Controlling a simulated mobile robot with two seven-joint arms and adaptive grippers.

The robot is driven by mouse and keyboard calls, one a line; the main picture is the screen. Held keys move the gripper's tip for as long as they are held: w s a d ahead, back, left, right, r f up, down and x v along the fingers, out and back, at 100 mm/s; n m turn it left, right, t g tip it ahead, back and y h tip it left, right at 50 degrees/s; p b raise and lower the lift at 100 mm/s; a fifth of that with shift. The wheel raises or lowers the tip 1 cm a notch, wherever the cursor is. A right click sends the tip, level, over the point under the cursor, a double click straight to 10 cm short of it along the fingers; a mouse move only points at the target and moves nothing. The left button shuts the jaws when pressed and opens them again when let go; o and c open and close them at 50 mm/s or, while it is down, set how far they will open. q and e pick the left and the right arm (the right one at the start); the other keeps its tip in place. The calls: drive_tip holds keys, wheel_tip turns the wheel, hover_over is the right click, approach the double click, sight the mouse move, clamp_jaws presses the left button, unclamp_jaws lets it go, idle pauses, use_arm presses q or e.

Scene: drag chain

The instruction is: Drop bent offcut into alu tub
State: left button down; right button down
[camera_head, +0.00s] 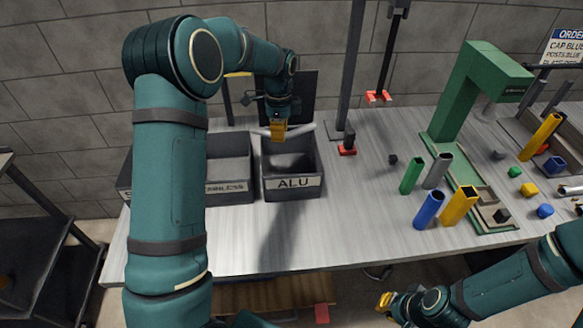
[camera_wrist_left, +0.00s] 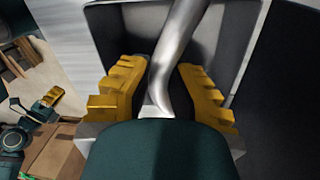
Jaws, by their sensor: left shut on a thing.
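My left gripper (camera_head: 278,130) is over the alu tub (camera_head: 293,183), a dark open bin with an "ALU" label on its front. The bent offcut (camera_head: 305,130), a silvery bent tube, lies across the gripper near the tub's back rim. In the left wrist view the bent offcut (camera_wrist_left: 177,55) runs between the yellow fingers of the left gripper (camera_wrist_left: 160,95), with the tub's dark inside behind it.
Green, grey, blue and yellow tubes stand right of centre, near a green press (camera_head: 465,90). The table (camera_head: 350,225) is clear in front of the bins.

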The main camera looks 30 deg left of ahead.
use_arm(q)
drive_tip(key=c, duration=1)
unclamp_jaws()
drive_tip(key=r, duration=0.8)
drive_tip(key=w+r, duration=0.1)
drive_tip(key=r, duration=0.3)
drive_tip(key=shift+a, duration=0.2)
